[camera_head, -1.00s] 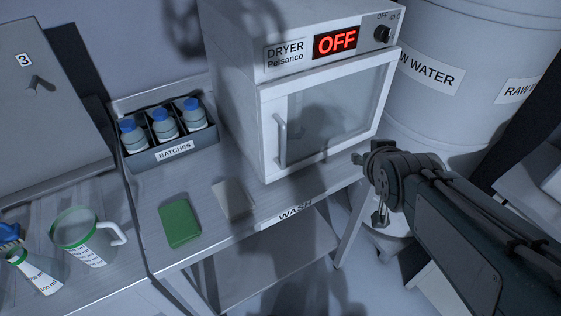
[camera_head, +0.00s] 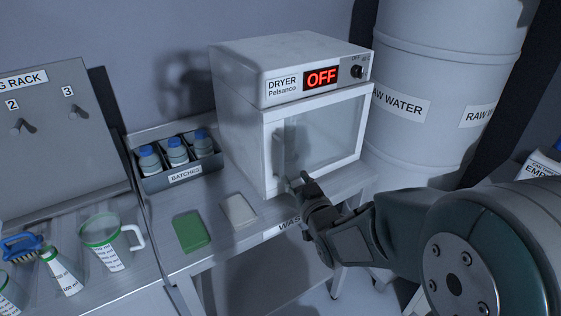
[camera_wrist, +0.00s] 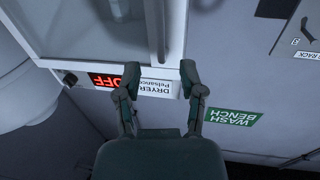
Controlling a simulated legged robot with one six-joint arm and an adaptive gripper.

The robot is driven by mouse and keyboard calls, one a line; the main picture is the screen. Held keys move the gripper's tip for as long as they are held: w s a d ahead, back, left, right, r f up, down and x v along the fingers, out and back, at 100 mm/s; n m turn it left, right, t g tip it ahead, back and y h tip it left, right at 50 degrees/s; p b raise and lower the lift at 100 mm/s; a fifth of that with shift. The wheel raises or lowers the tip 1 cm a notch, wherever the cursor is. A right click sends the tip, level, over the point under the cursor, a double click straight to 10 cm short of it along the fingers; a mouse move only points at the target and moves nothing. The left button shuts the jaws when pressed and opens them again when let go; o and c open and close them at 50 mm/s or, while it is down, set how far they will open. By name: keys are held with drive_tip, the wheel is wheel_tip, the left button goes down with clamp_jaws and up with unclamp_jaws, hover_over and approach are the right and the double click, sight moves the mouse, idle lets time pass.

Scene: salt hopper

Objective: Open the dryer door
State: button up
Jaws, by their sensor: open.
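The dryer (camera_head: 245,85) is a white box on the bench, its display reading OFF in red. Its glass-fronted door (camera_head: 325,135) looks shut. The door's upright handle (camera_head: 279,150) is on the left side of the door. My gripper (camera_head: 296,182) is just in front of the handle's lower end in the head view. In the wrist view, which is upside down, my gripper (camera_wrist: 160,70) is open with nothing between its fingertips. The handle (camera_wrist: 155,30) lies ahead, in line with the gap between the fingers. I cannot tell whether a finger touches it.
A batches rack (camera_head: 180,178) with blue-capped bottles stands left of the dryer. A green pad (camera_head: 191,231) and a pale pad (camera_head: 239,210) lie on the bench in front. A raw water barrel (camera_head: 430,80) stands close on the right. Jugs and a brush are at far left.

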sight(283, 159)
drive_tip(key=x, duration=0.9)
drive_tip(key=shift+a, duration=0.1)
clamp_jaws()
